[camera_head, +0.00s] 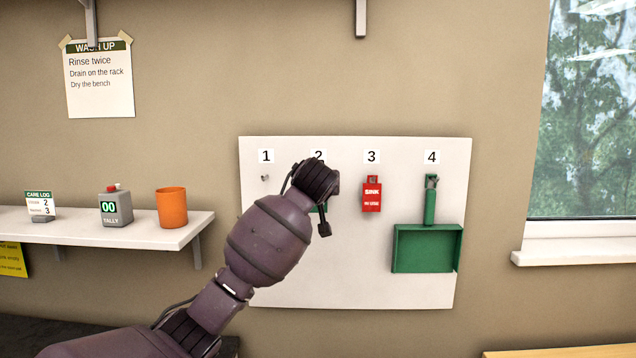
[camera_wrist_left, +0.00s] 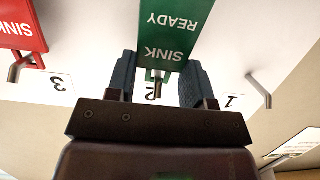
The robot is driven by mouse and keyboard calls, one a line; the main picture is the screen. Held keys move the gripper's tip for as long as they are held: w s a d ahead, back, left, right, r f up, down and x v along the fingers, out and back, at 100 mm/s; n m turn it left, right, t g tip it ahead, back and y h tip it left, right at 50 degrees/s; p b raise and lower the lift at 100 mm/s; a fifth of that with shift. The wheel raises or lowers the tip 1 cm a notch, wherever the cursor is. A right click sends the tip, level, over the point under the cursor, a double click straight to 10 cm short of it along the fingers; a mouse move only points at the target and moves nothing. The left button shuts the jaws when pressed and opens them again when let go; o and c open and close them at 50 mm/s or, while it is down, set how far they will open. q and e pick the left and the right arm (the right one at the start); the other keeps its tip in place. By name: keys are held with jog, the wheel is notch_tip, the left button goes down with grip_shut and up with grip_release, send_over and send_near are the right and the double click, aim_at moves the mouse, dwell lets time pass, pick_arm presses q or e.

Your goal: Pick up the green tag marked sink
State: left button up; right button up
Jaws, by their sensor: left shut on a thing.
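The green tag (camera_wrist_left: 172,32) reads SINK READY in white and shows upside down in the left wrist view. My left gripper (camera_wrist_left: 158,74) has its two dark fingers on either side of the tag's top end, and is shut on it. The tag is at the hook under number 2; whether it still hangs on that hook I cannot tell. My right gripper is not in view.
A red SINK tag (camera_head: 371,194) hangs under number 3, close to the right. Hook 1 (camera_head: 265,178) is empty. A green dustpan (camera_head: 426,250) hangs under 4 on the white board (camera_head: 350,285). A shelf (camera_head: 110,232) at left holds an orange cup (camera_head: 172,207) and a tally counter (camera_head: 115,208).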

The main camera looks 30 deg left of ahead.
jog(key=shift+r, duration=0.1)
pick_arm(q)
jog(key=shift+r+g+p, duration=0.1)
jog(key=shift+g+p, duration=0.2)
jog(key=shift+p, duration=0.25)
jog(key=shift+g+h, duration=0.3)
jog(key=shift+h, duration=0.1)
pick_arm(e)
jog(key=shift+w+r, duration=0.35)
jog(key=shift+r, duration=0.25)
pick_arm(q)
jog(key=shift+s+d, duration=0.1)
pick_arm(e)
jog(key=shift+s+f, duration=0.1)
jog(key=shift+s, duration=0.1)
pick_arm(q)
jog(key=shift+s+r, duration=0.1)
jog(key=shift+s, duration=0.05)
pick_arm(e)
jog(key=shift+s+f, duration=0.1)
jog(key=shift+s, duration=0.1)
pick_arm(q)
jog(key=shift+s+d, duration=0.15)
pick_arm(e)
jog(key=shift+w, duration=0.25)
